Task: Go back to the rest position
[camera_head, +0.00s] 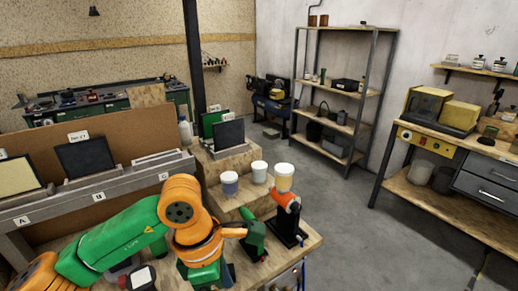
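My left arm, green and orange, comes in from the lower left and bends at an orange joint over the near workbench (312,243). Its lower green and orange part points down at the bottom edge, and no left fingers can be made out. My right arm and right gripper do not show.
White tubs (259,172) stand near the bench's back edge. A brown back panel (135,137) with dark framed boards is on the left. A metal shelf (342,92) and a side workbench (455,158) stand beyond. Grey floor (390,240) at right is clear.

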